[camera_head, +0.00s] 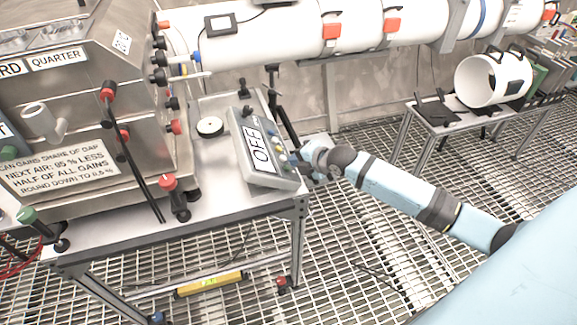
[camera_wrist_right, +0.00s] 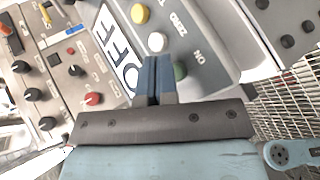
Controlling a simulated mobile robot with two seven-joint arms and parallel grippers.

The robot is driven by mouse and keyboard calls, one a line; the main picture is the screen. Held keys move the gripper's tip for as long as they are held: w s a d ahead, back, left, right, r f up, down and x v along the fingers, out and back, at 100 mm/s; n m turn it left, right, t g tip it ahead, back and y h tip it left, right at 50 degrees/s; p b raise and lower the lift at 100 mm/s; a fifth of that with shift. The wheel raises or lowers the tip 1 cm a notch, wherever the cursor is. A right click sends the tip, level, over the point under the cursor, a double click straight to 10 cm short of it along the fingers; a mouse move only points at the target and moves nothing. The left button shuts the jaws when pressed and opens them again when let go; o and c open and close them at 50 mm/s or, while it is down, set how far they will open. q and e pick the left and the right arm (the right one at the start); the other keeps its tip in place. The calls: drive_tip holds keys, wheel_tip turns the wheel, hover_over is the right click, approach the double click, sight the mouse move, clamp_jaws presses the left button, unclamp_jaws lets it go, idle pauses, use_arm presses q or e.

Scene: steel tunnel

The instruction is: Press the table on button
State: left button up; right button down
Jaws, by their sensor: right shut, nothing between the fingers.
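A grey console (camera_head: 270,180) with a display reading "OFF" (camera_head: 261,147) stands at the right end of the metal table (camera_head: 220,195). In the right wrist view, the console carries a yellow button (camera_wrist_right: 140,13), a white button (camera_wrist_right: 157,41) by the word "ZERO", and a green button (camera_wrist_right: 180,71) by the word "ON". My right gripper (camera_wrist_right: 157,66) is shut and empty, its fingertips just beside the green button and partly covering it. I cannot tell whether they touch. In the head view my right gripper (camera_head: 301,163) is at the console's right edge. My left gripper is not in view.
A large steel box (camera_head: 80,110) with knobs and signs fills the table's left part. White pipes (camera_head: 270,38) run along the wall. A side table (camera_head: 470,122) holds a white cylinder (camera_head: 492,78). The grating floor (camera_head: 400,255) is largely open.

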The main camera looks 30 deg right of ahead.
idle(0.4)
drive_tip(key=shift+a+f, duration=0.25)
drive_tip(key=shift+f, duration=0.15)
drive_tip(key=shift+d+r+p, duration=0.25)
drive_tip(key=shift+r+p, duration=0.2)
drive_tip(key=shift+p, duration=0.1)
drive_tip(key=d+r+p, duration=0.2)
drive_tip(key=r, duration=0.1)
drive_tip(key=s+d+r+p, duration=0.1)
drive_tip(key=shift+d+r+p, duration=0.15)
drive_tip(key=shift+r+p, duration=0.25)
